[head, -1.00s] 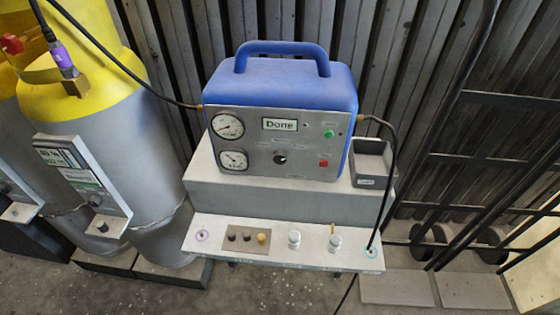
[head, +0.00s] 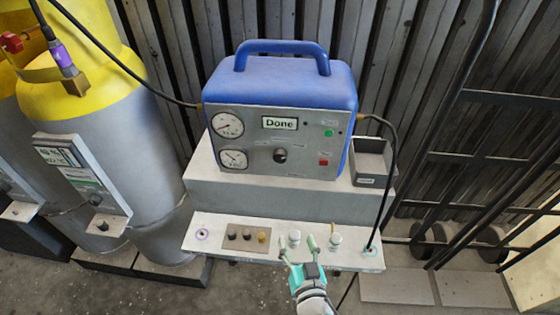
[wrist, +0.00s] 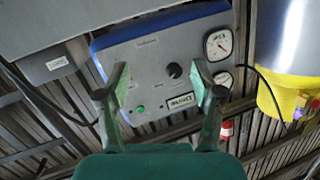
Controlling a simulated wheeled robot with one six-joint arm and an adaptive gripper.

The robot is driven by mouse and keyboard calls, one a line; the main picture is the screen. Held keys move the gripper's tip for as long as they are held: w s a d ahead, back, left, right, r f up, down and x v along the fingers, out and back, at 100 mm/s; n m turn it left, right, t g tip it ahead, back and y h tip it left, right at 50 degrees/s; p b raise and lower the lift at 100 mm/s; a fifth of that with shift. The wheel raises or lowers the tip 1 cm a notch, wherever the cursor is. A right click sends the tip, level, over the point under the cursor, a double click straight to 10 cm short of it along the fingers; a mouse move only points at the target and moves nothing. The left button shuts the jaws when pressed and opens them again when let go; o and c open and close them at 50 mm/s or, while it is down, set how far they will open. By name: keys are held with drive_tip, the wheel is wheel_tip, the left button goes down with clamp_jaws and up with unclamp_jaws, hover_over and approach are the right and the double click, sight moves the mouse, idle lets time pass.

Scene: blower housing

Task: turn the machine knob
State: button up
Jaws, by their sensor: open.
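The blue machine (head: 280,80) stands on a grey block, with a grey front panel. Its black knob (head: 280,156) sits in the panel's middle, below a small display reading "Done". In the wrist view the panel is upside down, and the knob (wrist: 175,70) shows between the fingers, beyond them. My gripper (head: 298,247) is open and empty in front of the lower shelf, below and apart from the knob. In the wrist view my gripper (wrist: 161,85) has its two fingers spread, touching nothing that I can make out.
A green button (head: 329,133), a red button (head: 323,162) and two gauges flank the knob. The shelf (head: 215,240) holds small caps and fittings. A dark open bin (head: 370,165) and a black hose (head: 393,190) are at right. Yellow-topped cylinders (head: 110,150) stand at left.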

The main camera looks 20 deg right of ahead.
sight(280, 159)
drive_tip(key=w+a+r+m+t+h, duration=0.15)
drive_tip(key=w+r+m+h, duration=0.3)
drive_tip(key=w+r, duration=0.6)
drive_tip(key=shift+m+y, duration=0.25)
drive_tip(key=shift+m, duration=0.1)
drive_tip(key=x, duration=0.7)
drive_tip(key=f+x, duration=0.1)
drive_tip(key=x, duration=0.2)
drive_tip(key=shift+w+f, duration=0.1)
drive_tip(key=shift+w, duration=0.2)
drive_tip(key=c, duration=1.1)
